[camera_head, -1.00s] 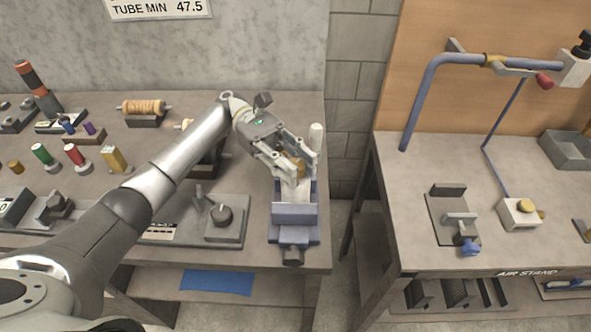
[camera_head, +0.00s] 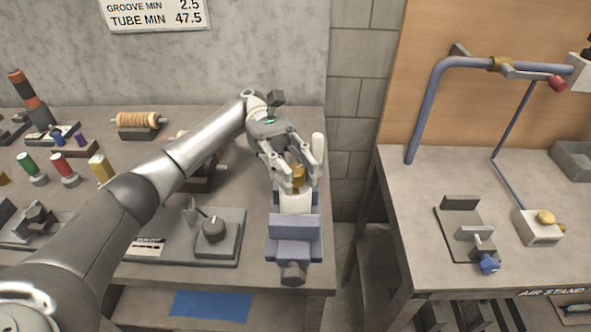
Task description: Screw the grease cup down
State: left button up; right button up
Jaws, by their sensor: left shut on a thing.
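The grease cup (camera_head: 298,174) is a small brass-coloured piece, upright on top of a pale block (camera_head: 296,202). The block sits in the jaws of a blue-grey vise (camera_head: 294,248) at the right front of the left bench. My left gripper (camera_head: 298,184) comes down from the upper left, with its fingers on both sides of the cup, shut on it. The fingers hide part of the cup, and its thread does not show. My right gripper is not in view.
A pale upright handle (camera_head: 318,148) stands just right of the gripper. A fixture with a dark knob (camera_head: 213,228) lies left of the vise. A spool (camera_head: 138,120) and several coloured pieces stand farther left. A gap separates this bench from the air stand bench (camera_head: 400,215).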

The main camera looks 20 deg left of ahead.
aim_at(295, 169)
pick_arm(q)
jog(key=o, duration=1.1)
jog(key=shift+c, duration=0.2)
notch_tip(295, 169, up, 10)
